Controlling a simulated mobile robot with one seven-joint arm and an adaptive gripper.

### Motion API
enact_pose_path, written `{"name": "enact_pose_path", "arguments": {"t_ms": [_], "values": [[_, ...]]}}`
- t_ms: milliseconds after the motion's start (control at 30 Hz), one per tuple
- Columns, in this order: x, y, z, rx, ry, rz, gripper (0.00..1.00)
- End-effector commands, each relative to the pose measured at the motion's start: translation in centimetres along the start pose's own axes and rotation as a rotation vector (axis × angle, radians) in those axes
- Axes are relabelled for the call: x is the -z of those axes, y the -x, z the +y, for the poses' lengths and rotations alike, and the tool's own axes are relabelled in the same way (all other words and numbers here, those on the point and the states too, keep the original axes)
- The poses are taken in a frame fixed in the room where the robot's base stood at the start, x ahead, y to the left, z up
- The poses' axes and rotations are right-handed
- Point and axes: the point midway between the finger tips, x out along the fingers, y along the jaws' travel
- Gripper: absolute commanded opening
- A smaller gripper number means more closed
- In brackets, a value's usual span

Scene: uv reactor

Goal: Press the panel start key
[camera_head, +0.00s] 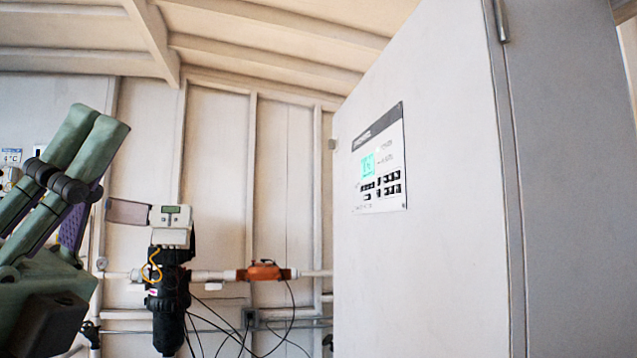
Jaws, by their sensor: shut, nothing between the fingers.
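A control panel (393,137) is set in the face of a tall white cabinet (430,260) right of the middle. It has a lit green-cyan display (367,166) and rows of small dark keys (381,187) below and to the right of it. The key labels are too small to read, so I cannot tell which is the start key. My gripper (97,122) is at the left edge, tilted up to the right, with its green fingers side by side, shut and empty. It is well to the left of the panel in the picture, apart from it.
A black housing with a grey control head (172,230) stands on a white pipe (212,275) between my gripper and the cabinet. An orange valve (263,271) sits on the same pipe, with dark cables hanging below. The cabinet's front edge (505,180) juts toward me.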

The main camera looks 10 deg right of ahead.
Motion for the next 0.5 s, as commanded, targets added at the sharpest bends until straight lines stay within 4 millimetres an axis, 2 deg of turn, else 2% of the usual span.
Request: {"name": "enact_pose_path", "arguments": {"t_ms": [33, 200, 400, 500], "values": [[0.6, -1.8, 1.4, -0.037, -0.01, 0.04, 0.0], [3.1, -5.5, 7.1, -0.178, -0.048, 0.163, 0.0], [5.9, -8.3, 14.6, -0.375, -0.116, 0.301, 0.0], [6.9, -9.1, 18.6, -0.487, -0.16, 0.365, 0.0]]}}
